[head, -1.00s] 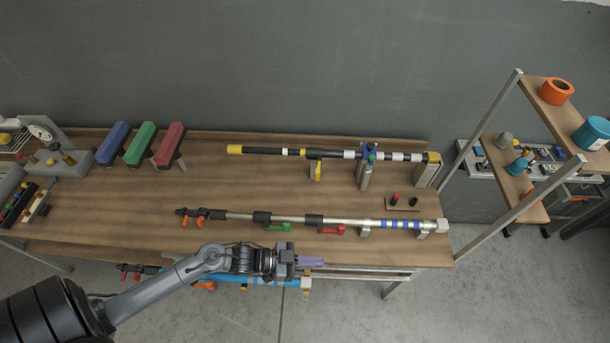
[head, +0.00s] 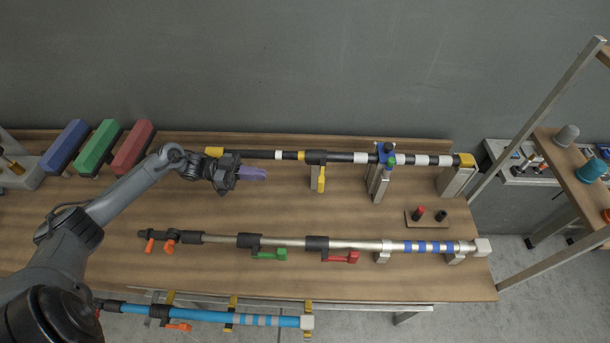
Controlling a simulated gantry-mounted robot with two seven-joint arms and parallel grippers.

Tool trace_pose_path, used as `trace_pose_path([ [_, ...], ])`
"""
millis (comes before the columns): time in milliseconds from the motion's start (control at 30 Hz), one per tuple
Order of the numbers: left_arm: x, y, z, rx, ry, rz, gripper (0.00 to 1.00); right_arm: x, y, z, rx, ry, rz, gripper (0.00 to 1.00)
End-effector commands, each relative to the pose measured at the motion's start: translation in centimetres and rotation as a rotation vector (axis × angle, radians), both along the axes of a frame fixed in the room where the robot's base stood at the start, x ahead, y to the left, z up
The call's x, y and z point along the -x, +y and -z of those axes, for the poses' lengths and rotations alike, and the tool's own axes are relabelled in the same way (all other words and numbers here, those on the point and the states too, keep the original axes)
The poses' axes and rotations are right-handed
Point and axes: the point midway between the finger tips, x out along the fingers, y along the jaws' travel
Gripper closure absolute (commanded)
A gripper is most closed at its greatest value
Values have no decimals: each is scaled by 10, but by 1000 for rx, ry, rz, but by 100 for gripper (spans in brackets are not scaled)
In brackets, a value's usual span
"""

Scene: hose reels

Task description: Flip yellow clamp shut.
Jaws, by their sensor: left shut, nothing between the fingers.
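The yellow clamp (head: 321,178) is on the black pole (head: 343,157) at the back of the bench. Its yellow lever hangs down from a black collar, swung away from the pole. My left gripper (head: 264,174) has purple fingers, shut and empty. It is just in front of the black pole, to the left of the yellow lever and apart from it. My right gripper is out of view.
A silver pole (head: 340,244) with green (head: 270,255) and red (head: 342,257) levers lies in front. A blue pole (head: 220,316) is below the bench edge. Blue, green and red blocks stand at left. A small tray (head: 428,219) is at right.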

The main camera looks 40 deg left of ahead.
Motion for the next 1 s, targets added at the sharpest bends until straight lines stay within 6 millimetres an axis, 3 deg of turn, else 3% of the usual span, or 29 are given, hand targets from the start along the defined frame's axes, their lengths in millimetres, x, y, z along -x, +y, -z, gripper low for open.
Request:
trace_pose_path([
  [167,0,0,7,-1,-2,0,100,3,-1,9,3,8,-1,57],
  [667,-3,-5,6,1,-2,0,100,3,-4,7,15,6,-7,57],
  [1000,-30,-45,4,2,-5,1,100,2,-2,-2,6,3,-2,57],
])
